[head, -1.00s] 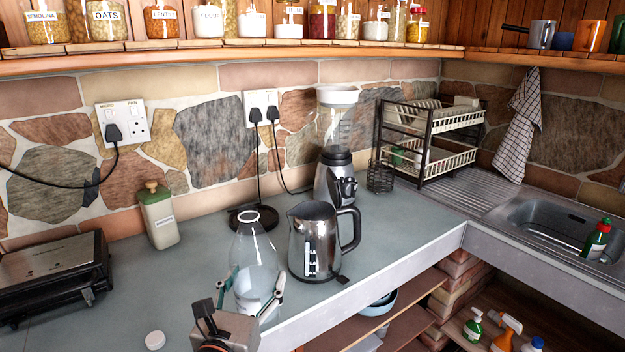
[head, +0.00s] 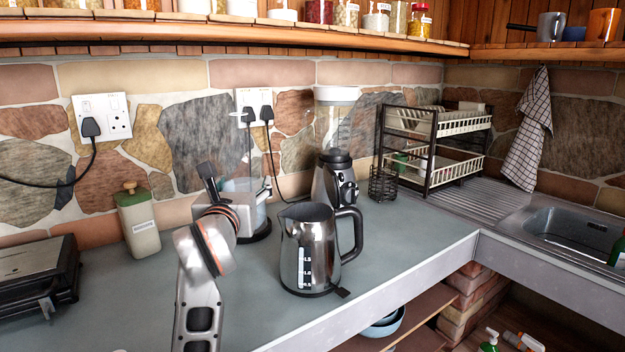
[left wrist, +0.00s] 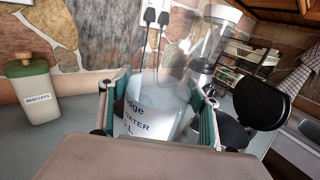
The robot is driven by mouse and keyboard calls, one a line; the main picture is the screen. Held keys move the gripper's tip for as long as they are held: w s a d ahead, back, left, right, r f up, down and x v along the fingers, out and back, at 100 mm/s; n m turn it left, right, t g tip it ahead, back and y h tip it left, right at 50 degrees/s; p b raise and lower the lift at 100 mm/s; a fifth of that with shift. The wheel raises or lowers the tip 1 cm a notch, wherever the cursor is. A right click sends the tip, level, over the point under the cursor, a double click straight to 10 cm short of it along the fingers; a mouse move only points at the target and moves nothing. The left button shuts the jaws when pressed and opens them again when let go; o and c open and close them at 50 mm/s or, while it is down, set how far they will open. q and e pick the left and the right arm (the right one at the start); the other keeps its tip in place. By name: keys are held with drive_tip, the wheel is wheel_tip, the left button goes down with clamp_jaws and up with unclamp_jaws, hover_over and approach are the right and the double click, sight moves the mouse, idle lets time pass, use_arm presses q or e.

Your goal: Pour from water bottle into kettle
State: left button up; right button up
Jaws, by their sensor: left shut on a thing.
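My left gripper (head: 234,192) is shut on the clear water bottle (head: 246,186) and holds it above the counter, left of the kettle. The bottle looks about upright; its clear upper part is hard to make out against the stones. In the left wrist view the bottle (left wrist: 150,118) shows blue lettering reading "WATER" between the green-lined fingers. The shiny metal kettle (head: 306,255) stands on the counter, black handle to the right, top apparently open. Its inside is hidden. The bottle and kettle look apart. My right gripper is not in view.
A blender (head: 335,180) stands behind the kettle, with a dish rack (head: 430,150) to its right. A biscuit jar (head: 139,222) and a black grill (head: 38,275) are at left. The counter's front edge (head: 400,290) runs close by the kettle.

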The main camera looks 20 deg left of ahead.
sight(256, 172)
use_arm(q)
drive_tip(key=w, duration=0.1)
drive_tip(key=w+d+r+h+b, duration=0.1)
drive_tip(key=shift+w+d+r+m, duration=0.15)
drive_tip(key=shift+w+m, duration=0.2)
drive_tip(key=shift+m, duration=0.05)
drive_tip(key=shift+w+d+r+t+h+b, duration=0.2)
drive_tip(key=shift+r+t+h+b, duration=0.15)
drive_tip(key=shift+h, duration=0.15)
